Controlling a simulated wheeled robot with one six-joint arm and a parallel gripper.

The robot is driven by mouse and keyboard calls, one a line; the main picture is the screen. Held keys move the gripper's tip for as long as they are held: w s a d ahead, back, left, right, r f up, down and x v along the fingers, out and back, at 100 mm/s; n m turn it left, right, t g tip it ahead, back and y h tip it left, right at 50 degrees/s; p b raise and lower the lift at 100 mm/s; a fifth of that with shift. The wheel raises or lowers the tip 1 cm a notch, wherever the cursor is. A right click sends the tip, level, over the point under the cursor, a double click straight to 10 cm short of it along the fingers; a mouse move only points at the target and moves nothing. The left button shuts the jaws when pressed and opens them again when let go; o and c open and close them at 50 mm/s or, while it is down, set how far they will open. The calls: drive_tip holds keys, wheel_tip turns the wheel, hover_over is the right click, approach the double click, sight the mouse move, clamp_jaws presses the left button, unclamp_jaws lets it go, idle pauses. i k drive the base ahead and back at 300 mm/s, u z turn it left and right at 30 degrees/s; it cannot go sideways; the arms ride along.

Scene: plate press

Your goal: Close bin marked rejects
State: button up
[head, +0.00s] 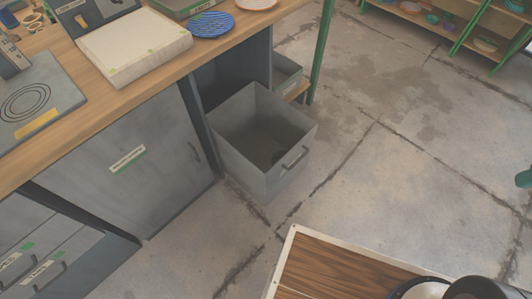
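A grey open-topped bin (240,158) is pulled out from an opening under the workbench, with a bar handle (295,158) on its front face. A small dark thing lies inside it, too shadowed to make out. I can read no "rejects" label on the bin's visible sides. A second grey bin or drawer (287,72) shows partly behind it, beside the bench's green leg. My gripper is not in view.
The wooden workbench (80,118) carries a white slab (133,42) and a blue plate (211,25). A grey cabinet door (140,170) with an unreadable label and drawers (45,262) are left of the bin. Concrete floor (390,180) in front and right is clear. Green-framed shelves (440,22) stand far right.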

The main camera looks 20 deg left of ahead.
sight(254, 124)
drive_tip(key=k, duration=1.3)
drive_tip(key=u, duration=0.35)
drive_tip(key=i, duration=0.85)
drive_tip(key=u, duration=0.7)
